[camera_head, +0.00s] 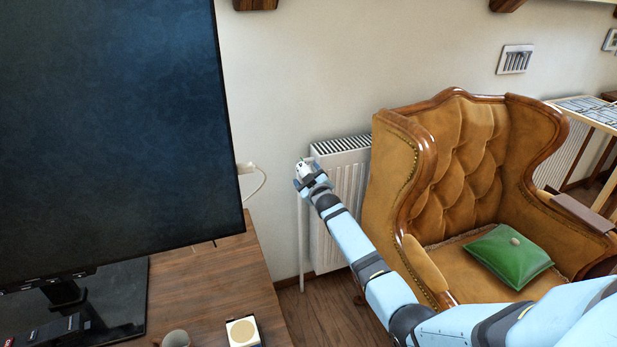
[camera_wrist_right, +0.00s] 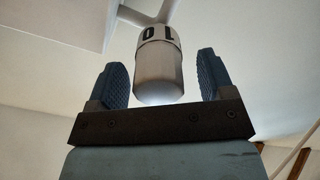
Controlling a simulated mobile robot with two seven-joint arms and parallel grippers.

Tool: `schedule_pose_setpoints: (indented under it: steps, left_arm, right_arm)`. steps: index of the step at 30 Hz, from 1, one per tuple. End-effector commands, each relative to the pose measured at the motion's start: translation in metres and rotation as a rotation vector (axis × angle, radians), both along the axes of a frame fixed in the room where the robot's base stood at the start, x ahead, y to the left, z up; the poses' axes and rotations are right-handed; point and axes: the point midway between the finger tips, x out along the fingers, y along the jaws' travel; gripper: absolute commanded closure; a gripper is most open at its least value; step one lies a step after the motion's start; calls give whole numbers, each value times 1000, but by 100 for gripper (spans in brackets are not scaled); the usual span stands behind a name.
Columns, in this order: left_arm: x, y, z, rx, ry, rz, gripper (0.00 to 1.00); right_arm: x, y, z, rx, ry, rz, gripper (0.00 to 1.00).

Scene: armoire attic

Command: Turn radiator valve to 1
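The white radiator (camera_head: 345,190) stands against the wall between the desk and the armchair. Its valve knob (camera_head: 303,169) is at the radiator's upper left corner, on top of a white vertical pipe. In the right wrist view the knob (camera_wrist_right: 160,65) is a pale rounded cylinder with dark markings, "0" and "1" or similar, on its band. My right gripper (camera_wrist_right: 160,82) is open, with one blue ridged finger on each side of the knob and visible gaps between. In the head view the right gripper (camera_head: 308,178) is at the valve. My left gripper is out of view.
A brown tufted armchair (camera_head: 400,190) with a green cushion (camera_head: 509,256) stands right of the radiator, close to my right arm. A wooden desk (camera_head: 240,268) with a large monitor (camera_head: 110,130) is at left. A white cable (camera_head: 262,183) hangs at the wall.

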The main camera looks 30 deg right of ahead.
Motion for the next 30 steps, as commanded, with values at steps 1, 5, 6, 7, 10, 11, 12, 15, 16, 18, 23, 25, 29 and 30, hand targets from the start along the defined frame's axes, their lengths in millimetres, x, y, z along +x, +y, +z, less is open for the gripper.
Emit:
schedule_pose_setpoints:
  steps: [1,5,6,7,10,11,12,15,16,18,23,25,29,30]
  left_arm:
    - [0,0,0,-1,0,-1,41]
    - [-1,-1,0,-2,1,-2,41]
    - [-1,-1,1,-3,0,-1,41]
    - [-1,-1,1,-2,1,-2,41]
    - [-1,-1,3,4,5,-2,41]
    - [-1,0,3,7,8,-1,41]
    - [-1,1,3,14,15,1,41]
    - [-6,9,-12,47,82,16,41]
    - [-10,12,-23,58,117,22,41]
    - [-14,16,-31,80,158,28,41]
    - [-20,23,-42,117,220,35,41]
    - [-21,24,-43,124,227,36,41]
    - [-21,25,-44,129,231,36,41]
    - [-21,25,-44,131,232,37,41]
  right_arm:
    - [0,0,1,0,-1,-1,25]
    - [0,0,1,0,-1,0,25]
    - [0,0,1,0,-1,0,25]
    - [-1,0,1,0,-1,0,25]
    - [-7,2,2,-1,-1,0,25]
    - [-11,2,2,-1,-1,1,25]
    - [-16,4,2,-1,-1,1,25]
    - [-35,8,2,-1,2,0,25]
    - [-41,10,2,0,1,0,25]
    - [-57,14,3,0,0,0,25]
    - [-92,22,2,0,1,0,25]
    - [-105,25,2,1,1,0,25]
    - [-123,30,2,0,0,0,25]
    - [-127,30,1,0,0,0,25]
